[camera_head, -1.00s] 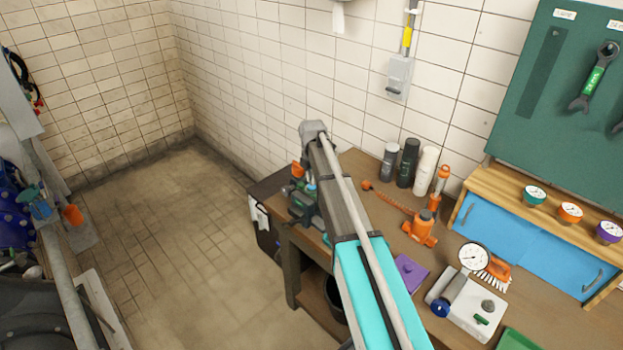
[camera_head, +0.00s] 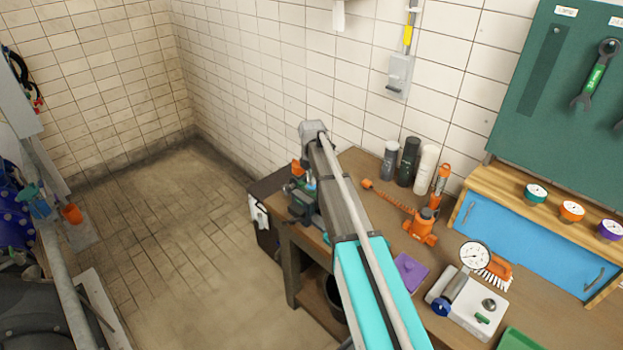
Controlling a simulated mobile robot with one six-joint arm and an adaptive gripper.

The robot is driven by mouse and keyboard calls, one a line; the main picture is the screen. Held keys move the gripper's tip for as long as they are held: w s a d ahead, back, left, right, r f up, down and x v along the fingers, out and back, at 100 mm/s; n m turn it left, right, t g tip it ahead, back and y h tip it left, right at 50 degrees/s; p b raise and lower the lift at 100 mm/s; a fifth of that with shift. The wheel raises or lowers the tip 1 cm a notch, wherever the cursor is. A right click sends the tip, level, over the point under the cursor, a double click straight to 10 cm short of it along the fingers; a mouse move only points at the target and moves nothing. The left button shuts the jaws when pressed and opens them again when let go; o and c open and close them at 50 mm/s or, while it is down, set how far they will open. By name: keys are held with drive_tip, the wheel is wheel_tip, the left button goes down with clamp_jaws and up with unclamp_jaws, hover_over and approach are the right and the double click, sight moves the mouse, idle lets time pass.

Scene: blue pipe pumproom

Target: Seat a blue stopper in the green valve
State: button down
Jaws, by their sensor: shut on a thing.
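My arm reaches up from the bottom centre over the left end of the workbench (camera_head: 455,250). Its far end stands above a dark vise-like tool. I cannot make out my gripper; it seems hidden behind or below the arm. Small blue and green bits (camera_head: 309,187) show beside the arm at that tool, too small to tell whether they are the stopper or valve. At the far left a teal-green part (camera_head: 29,193) sits above a light blue fitting (camera_head: 40,209). I cannot tell whether it is the green valve.
An orange cup (camera_head: 72,214) is by the left pipework. A blue cabinet (camera_head: 525,248) stands behind. The tiled floor (camera_head: 185,230) is clear.

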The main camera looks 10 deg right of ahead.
drive_tip(key=shift+f, duration=0.1)
idle(0.3)
drive_tip(key=c, duration=0.6)
unclamp_jaws()
drive_tip(key=shift+r+p, duration=3.5)
